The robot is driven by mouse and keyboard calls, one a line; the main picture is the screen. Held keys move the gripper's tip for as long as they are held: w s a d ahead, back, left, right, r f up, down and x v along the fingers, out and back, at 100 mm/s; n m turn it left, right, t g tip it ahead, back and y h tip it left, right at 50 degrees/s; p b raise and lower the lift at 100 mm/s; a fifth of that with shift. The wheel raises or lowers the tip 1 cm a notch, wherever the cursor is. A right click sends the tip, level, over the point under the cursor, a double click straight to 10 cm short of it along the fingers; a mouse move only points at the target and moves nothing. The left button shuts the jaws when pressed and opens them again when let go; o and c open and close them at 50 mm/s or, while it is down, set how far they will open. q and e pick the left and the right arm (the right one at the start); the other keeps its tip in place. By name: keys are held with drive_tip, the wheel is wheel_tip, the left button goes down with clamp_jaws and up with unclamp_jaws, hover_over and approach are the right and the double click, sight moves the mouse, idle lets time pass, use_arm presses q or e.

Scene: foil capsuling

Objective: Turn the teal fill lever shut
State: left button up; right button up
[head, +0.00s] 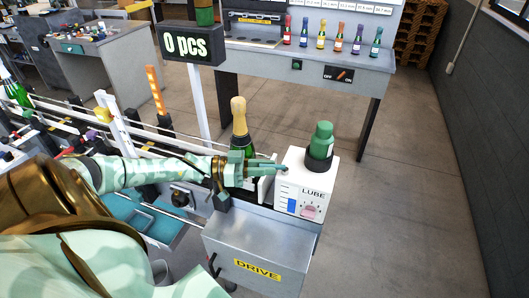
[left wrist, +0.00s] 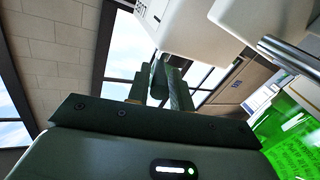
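The white LUBE box (head: 291,187) stands on the end of the line, with a green capped container (head: 320,146) in a dark ring on top. I cannot pick out a teal lever apart from my green fingers. A pink part (head: 308,212) shows low on the box's front. My left gripper (head: 280,167) points right, its fingertips at the box's upper left edge. My right gripper is out of view.
A green bottle with a gold top (head: 239,118) stands upright just behind my left gripper. A grey DRIVE cabinet (head: 255,245) sits below. A counter sign (head: 190,46) rises behind the conveyor. A bench (head: 340,72) with several small bottles stands at the back. Floor at right is clear.

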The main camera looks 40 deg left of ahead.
use_arm(q)
drive_tip(key=shift+o, duration=0.9)
